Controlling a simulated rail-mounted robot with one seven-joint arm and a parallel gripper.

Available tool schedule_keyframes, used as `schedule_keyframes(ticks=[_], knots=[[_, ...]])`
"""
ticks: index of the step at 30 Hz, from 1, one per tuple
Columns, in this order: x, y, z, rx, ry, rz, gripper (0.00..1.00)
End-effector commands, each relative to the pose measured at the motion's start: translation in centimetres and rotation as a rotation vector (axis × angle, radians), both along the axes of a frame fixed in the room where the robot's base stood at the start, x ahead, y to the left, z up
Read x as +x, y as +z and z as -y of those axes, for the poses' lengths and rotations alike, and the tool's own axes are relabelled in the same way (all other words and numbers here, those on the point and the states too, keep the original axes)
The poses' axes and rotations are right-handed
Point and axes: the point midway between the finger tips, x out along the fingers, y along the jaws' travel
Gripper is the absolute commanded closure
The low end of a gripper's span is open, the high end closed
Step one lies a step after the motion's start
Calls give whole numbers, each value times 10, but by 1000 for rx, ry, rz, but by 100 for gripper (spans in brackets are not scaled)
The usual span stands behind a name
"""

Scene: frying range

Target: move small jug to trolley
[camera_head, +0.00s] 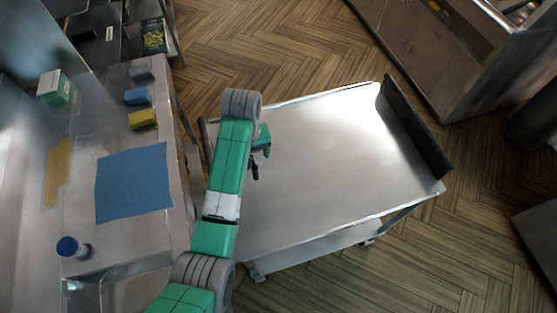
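The trolley (330,170) is a bare, shiny metal cart with a dark bar along its right end. It stands on the wood floor to the right of the counter. My arm reaches up over the trolley's left edge. My gripper (254,172) hangs above the left part of its top, with dark fingers partly hidden by the arm. I cannot tell whether the fingers are open or shut, and no held object shows. I cannot make out a small jug in this view; the arm hides part of the trolley's left side.
The metal counter (120,240) at left holds a blue cloth (134,183), a yellow sponge (142,119), a blue sponge (136,97), a grey sponge (141,73), a green-and-white box (55,89) and a blue-capped item (72,248). Another metal unit (455,45) stands at upper right.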

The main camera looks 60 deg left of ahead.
Motion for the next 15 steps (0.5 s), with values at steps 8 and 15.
schedule_keyframes(ticks=[8,15], knots=[[0,-54,1,-2,-1,-3,54],[-1,-74,1,-3,-1,-3,54]])
